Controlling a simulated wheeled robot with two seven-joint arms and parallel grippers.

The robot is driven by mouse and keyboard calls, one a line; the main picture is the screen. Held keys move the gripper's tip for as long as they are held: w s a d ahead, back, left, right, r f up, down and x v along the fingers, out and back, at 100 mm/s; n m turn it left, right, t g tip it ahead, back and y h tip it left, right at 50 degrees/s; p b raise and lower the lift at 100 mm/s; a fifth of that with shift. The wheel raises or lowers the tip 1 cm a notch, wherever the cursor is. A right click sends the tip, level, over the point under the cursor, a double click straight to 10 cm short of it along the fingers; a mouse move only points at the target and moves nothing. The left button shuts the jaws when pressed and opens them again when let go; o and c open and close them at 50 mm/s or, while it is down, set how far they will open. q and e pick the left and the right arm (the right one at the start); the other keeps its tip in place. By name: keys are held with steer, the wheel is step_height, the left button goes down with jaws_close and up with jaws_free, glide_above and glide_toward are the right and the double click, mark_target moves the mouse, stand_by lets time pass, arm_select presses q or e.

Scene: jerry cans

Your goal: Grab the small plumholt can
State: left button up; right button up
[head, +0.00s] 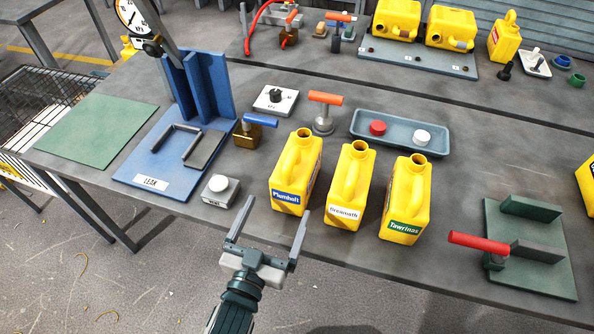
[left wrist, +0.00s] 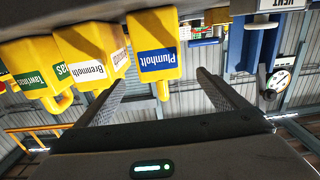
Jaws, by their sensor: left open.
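The small Plumholt can (head: 296,175) is yellow with a blue label and an open neck. It stands upright on the grey table, leftmost in a row of three yellow cans. It also shows upside down in the left wrist view (left wrist: 152,45). My left gripper (head: 270,219) is open and empty at the table's front edge, in front and to the left of the Plumholt can. Its fingers do not touch the can. In the left wrist view the gripper's fingers (left wrist: 160,85) are spread, with the can beyond them. My right gripper is not in view.
A can with a white label (head: 350,185) and a Tawrinas can (head: 406,198) stand to the right. A vent button box (head: 220,191) and a blue leak stand (head: 150,189) are left. A tray with caps (head: 385,145) lies behind. A red-handled fixture (head: 480,243) is far right.

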mark_target(297, 162)
arm_select(q)
steer(key=p+x, duration=0.2)
steer(key=x, duration=0.8)
steer(key=shift+w+d+p, duration=0.1)
steer(key=shift+w+p, duration=0.15)
steer(key=shift+p, duration=0.15)
steer(key=shift+w+d+r, duration=0.1)
steer(key=shift+w+r, duration=0.05)
steer(key=shift+w, duration=0.05)
steer(key=p+x, duration=0.2)
steer(key=x, duration=0.2)
steer(key=shift+w+d+r, duration=0.1)
steer(key=shift+w+d, duration=0.05)
steer(key=shift+w, duration=0.2)
steer(key=c, duration=1.2)
